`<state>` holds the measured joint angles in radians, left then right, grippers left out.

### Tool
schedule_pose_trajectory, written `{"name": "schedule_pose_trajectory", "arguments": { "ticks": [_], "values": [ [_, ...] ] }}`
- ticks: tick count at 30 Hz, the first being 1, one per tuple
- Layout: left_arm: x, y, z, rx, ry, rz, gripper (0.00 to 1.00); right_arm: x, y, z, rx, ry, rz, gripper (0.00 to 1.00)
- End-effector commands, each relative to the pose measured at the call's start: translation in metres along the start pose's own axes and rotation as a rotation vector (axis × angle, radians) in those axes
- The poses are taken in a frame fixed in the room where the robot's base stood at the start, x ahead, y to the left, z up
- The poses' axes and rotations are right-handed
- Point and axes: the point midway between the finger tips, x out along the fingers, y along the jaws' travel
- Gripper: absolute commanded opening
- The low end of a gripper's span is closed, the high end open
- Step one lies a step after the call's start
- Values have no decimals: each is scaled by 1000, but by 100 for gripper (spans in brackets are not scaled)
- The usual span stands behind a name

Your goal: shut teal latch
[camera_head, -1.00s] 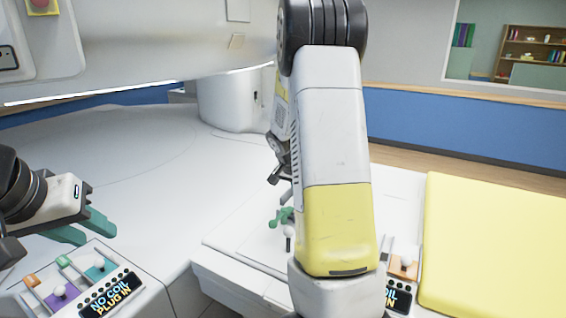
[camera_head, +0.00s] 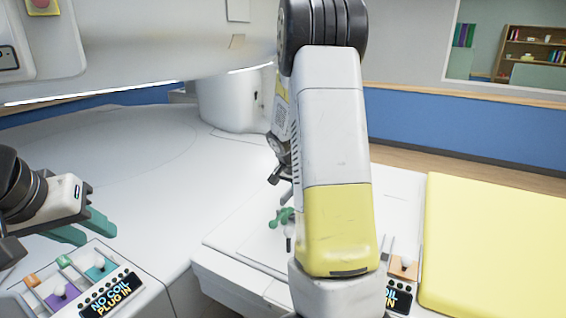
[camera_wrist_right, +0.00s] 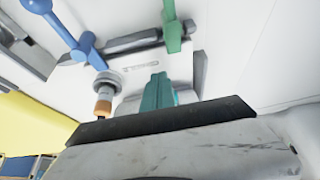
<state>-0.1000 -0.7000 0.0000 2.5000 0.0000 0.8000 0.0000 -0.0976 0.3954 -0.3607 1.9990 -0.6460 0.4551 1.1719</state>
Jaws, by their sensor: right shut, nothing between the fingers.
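A green lever (camera_wrist_right: 172,28), which may be the teal latch, stands at the top of the right wrist view. My right gripper (camera_wrist_right: 158,80) is shut with its green fingers together and empty, just below the lever in that picture. A pale teal patch (camera_wrist_right: 182,97) shows partly behind the fingers. In the head view my right arm hides most of this spot; a small green part (camera_head: 282,217) shows beside it, and I cannot tell whether it is a finger or a lever. My left gripper (camera_head: 84,230) is open and empty above the left control box.
A blue lever (camera_wrist_right: 85,45) and a knob with an orange end (camera_wrist_right: 103,102) are left of my right fingers. The left control box (camera_head: 75,285) has coloured slots and a "NO COIL PLUG IN" display. A yellow pad (camera_head: 490,245) lies at right.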

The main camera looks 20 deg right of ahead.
Motion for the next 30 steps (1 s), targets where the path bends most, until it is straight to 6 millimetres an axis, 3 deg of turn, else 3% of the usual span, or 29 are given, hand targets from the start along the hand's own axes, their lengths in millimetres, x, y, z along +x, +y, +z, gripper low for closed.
{"name": "schedule_pose_trajectory", "arguments": {
  "ticks": [30],
  "values": [
    [0, 0, 0, 0, 0, 0, 36, -26, 0, -14, 1, 3, -2, 0]
  ]
}}
